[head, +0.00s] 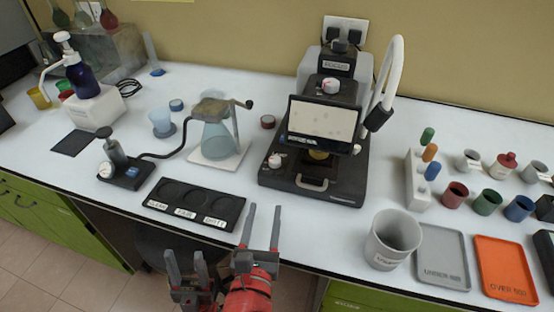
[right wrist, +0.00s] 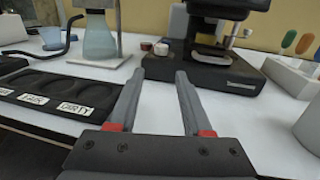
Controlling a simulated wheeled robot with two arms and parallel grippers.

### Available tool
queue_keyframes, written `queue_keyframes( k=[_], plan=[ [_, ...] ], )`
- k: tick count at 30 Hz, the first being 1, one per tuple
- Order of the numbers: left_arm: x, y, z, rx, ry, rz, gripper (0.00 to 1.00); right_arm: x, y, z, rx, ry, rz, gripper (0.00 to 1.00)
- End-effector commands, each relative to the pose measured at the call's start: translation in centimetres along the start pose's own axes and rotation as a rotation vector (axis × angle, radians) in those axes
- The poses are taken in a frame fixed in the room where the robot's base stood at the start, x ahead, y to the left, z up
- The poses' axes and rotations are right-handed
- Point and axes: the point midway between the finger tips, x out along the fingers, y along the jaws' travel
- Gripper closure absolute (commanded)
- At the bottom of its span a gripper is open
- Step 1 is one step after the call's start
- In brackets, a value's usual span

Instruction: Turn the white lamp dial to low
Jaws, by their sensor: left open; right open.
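A black instrument (head: 313,185) with a screen stands at the middle back of the table. A small whitish dial (head: 275,161) sits at the left of its base, and a white knob (head: 331,86) sits on its top. I cannot tell which is the lamp dial. The base dial also shows in the right wrist view (right wrist: 161,49), beyond the fingertips. My right gripper (head: 265,208) is open and empty, in front of the instrument and apart from both knobs. It also shows in the right wrist view (right wrist: 159,75). My left gripper (head: 184,254) is open and empty, at the table's front edge.
A black three-well tray (head: 193,203) lies left of my right gripper. A flask on a stand (head: 217,135) is behind it. A white curved lamp arm (head: 393,70) rises at the instrument's right. A grey cup (head: 392,239) and grey (head: 443,255) and orange (head: 505,268) trays are right.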

Motion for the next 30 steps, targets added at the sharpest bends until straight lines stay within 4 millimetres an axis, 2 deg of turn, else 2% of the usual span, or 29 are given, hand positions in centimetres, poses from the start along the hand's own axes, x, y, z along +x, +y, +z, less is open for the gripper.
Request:
queue_keyframes(
  k=[6,21,30],
  plan=[
    [-2.2,0.1,0.4,0.000,0.000,0.000,0.50,4.1,-0.4,-0.5,0.007,0.001,-0.012,0.51],
    [-1.2,0.1,0.2,0.000,0.000,0.000,0.50,12.2,-0.4,0.2,-0.004,-0.004,-0.010,0.51],
    [-1.0,0.1,0.2,0.000,0.000,0.000,0.50,15.3,-0.3,0.2,-0.003,-0.004,-0.007,0.51]
  ],
)
